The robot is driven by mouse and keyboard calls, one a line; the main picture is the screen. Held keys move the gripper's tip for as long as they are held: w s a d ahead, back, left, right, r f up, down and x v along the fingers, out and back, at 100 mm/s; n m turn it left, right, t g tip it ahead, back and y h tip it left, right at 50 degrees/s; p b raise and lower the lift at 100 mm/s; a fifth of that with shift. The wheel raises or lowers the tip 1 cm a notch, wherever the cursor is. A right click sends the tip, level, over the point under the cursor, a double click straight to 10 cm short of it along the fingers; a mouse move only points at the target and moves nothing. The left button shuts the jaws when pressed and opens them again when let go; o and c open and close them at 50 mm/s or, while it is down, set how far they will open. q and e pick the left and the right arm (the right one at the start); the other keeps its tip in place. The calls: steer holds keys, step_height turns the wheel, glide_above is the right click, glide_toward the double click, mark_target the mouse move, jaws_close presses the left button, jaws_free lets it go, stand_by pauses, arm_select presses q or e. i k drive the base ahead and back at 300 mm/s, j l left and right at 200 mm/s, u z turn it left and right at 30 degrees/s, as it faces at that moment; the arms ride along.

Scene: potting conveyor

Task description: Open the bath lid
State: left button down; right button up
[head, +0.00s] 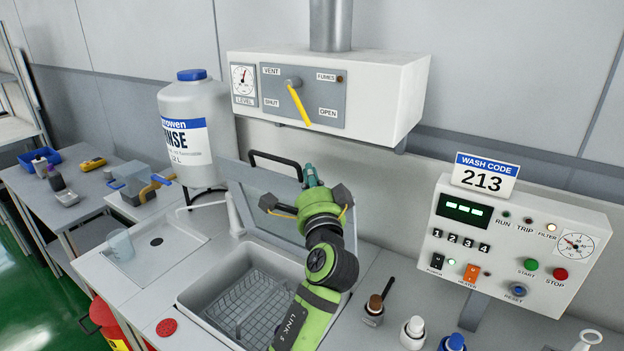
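The bath lid (242,180) is a grey panel with a black handle (275,155) along its top edge. It stands raised and tilted back behind the bath (190,296). The bath is uncovered and a wire basket (245,305) shows inside. My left gripper (305,198), on the green arm, is in front of the lid, just below the right end of the handle. Its two dark fingers are spread wide with nothing seen between them. Whether it touches the lid is hidden. My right gripper is not in view.
A vent box (410,90) with a yellow lever (299,106) hangs above the lid. A control panel (520,240) stands at right. A rinse bottle (195,100) is at left. Small bottles (413,332) and a brush pot (373,314) stand right of the bath.

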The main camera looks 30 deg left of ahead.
mark_target(236, 173)
steer(key=k+l, duration=0.7)
steer(key=l, duration=0.2)
